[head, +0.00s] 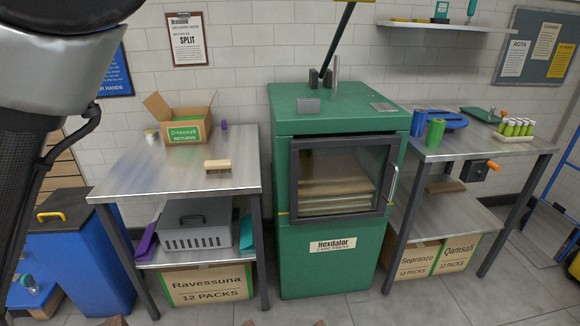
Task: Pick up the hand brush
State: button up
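A hand brush (217,165) with a pale wooden-looking block and darker bristles lies on the left steel table (170,183), right of the middle. Nothing touches it and the tabletop around it is bare. My gripper is not in view. Only part of my arm shows, large and close, along the left edge of the head view; it hides what is behind it there.
An open cardboard box (184,131) stands behind the brush. A green press cabinet (333,255) stands right of the table, its dark-framed door shut. A right table (463,149) holds cans, a blue item and bottles. A blue bin (75,255) is at left.

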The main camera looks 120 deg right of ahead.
aim_at(210, 167)
jog(key=z, duration=3.55)
jog(key=u, duration=4.45)
jog(key=z, duration=4.2)
